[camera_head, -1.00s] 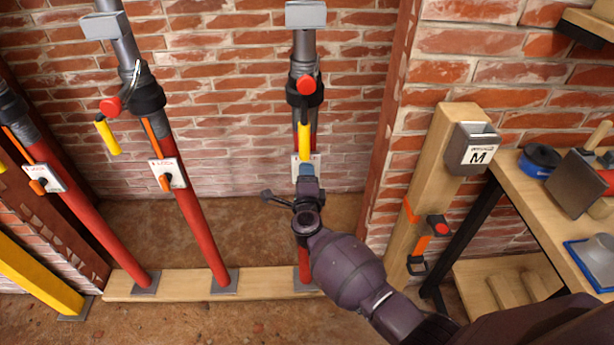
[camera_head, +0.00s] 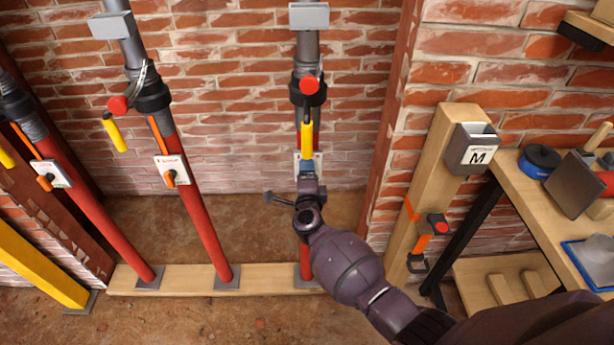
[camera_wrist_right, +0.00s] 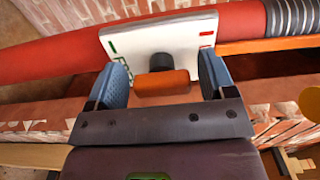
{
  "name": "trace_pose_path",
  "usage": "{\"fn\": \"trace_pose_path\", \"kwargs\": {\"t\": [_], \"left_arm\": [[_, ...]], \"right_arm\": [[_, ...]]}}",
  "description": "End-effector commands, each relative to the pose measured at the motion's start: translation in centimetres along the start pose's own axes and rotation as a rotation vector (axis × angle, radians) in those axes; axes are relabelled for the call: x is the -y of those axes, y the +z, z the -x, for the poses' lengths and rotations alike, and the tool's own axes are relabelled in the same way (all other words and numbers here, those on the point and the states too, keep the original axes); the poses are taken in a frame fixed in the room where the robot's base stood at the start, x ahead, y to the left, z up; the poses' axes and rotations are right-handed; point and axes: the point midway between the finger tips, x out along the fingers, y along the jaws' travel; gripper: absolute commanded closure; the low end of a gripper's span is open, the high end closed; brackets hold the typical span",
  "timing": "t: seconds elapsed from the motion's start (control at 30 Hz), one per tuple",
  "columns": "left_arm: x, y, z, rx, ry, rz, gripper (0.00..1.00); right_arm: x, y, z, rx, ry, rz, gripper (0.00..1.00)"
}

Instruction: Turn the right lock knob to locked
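The right lock knob (camera_wrist_right: 162,82) is an orange bar on a white plate (camera_wrist_right: 150,38), close up in the right wrist view. The plate has a green mark on its left side and a red mark on its right. My right gripper (camera_wrist_right: 164,78) is open, its blue fingers on either side of the knob with visible gaps. In the head view, my right gripper (camera_head: 307,170) is in front of the right red prop (camera_head: 305,265); the plate (camera_head: 319,160) shows partly behind it and the knob is hidden. My left gripper is not in view.
Two more red props (camera_head: 203,225) (camera_head: 108,225) with orange knobs stand left. A yellow lever (camera_head: 307,138) hangs just above my right gripper. A wooden post (camera_head: 437,165) carries a box marked M (camera_head: 474,152). A workbench (camera_head: 550,215) with tools is at right.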

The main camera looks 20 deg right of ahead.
Motion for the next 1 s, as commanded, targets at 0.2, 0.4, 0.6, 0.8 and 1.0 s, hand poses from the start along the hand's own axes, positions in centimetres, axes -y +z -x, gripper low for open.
{"fn": "trace_pose_path", "kwargs": {"t": [0.2, 0.4, 0.6, 0.8, 1.0], "left_arm": [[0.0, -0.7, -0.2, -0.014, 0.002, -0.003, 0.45], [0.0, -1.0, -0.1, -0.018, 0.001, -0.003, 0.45], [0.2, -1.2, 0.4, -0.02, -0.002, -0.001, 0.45], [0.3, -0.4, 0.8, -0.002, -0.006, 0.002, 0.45], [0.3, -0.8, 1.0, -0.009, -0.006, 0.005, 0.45]], "right_arm": [[0.1, 0.0, 0.0, 0.0, -0.001, -0.001, 0.19], [0.1, 0.0, 0.6, 0.0, 0.0, -0.002, 0.19], [0.3, 0.0, 3.1, -0.001, -0.001, -0.005, 0.19], [0.2, 0.0, 6.5, -0.001, 0.0, -0.004, 0.19], [0.1, 0.0, 9.2, -0.001, 0.0, -0.003, 0.19]]}}
